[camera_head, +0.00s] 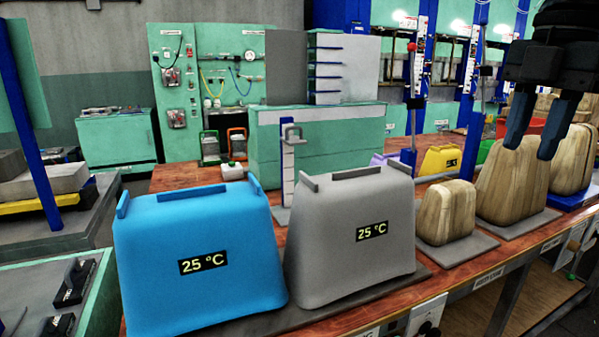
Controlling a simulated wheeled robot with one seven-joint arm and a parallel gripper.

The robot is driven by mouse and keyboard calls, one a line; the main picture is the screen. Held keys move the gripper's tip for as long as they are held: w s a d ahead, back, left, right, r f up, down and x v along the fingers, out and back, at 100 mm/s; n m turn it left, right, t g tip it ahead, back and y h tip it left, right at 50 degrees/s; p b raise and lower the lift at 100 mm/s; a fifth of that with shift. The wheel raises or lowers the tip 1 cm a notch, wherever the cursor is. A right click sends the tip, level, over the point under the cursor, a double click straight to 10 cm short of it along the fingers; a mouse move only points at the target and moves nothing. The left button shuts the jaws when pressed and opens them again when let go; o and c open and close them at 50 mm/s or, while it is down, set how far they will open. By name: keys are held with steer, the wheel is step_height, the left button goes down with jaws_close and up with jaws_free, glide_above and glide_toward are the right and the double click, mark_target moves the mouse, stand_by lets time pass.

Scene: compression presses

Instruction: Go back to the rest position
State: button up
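My gripper (545,128) hangs in the upper right of the head view, pointing down. Its two dark blue fingers are apart, and I see nothing held between them. It shows in front of the large wooden block (508,180) on the right; I cannot tell how far apart they are in depth.
A blue block (205,235) and a grey block (350,215), both marked 25 °C, stand on the wooden bench (445,284). A smaller wooden block (447,212) stands right of them. Blue press columns rise behind. A yellow bin (438,160) sits farther back.

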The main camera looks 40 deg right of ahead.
steer(key=w+a+r+m+t+y, duration=0.1)
steer(key=w+a+t+y, duration=0.45)
steer(key=w+a, duration=0.35)
steer(key=w+a+m+t+y, duration=0.1)
steer(key=w+a+t+y, duration=0.45)
steer(key=w, duration=0.55)
steer(key=w+a+f+m+t+h, duration=0.35)
steer(key=a+f+m+t, duration=0.25)
steer(key=m+t, duration=0.3)
steer(key=s+a+f+m+g+h, duration=0.1)
steer(key=s+a+f+m+h, duration=0.35)
steer(key=f, duration=0.55)
steer(key=s+a+f+m+g+h, duration=0.15)
steer(key=s+f+m+h, duration=0.3)
steer(key=s+f, duration=0.45)
steer(key=s+f+n+g, duration=0.1)
steer(key=s+f, duration=0.3)
steer(key=s, duration=0.8)
steer(key=s+f+n+g+y, duration=0.1)
steer(key=s+f+n+g, duration=0.1)
steer(key=s, duration=0.9)
steer(key=shift+s+f+n, duration=0.4)
steer(key=shift+f+n, duration=0.4)
steer(key=shift+f, duration=0.05)
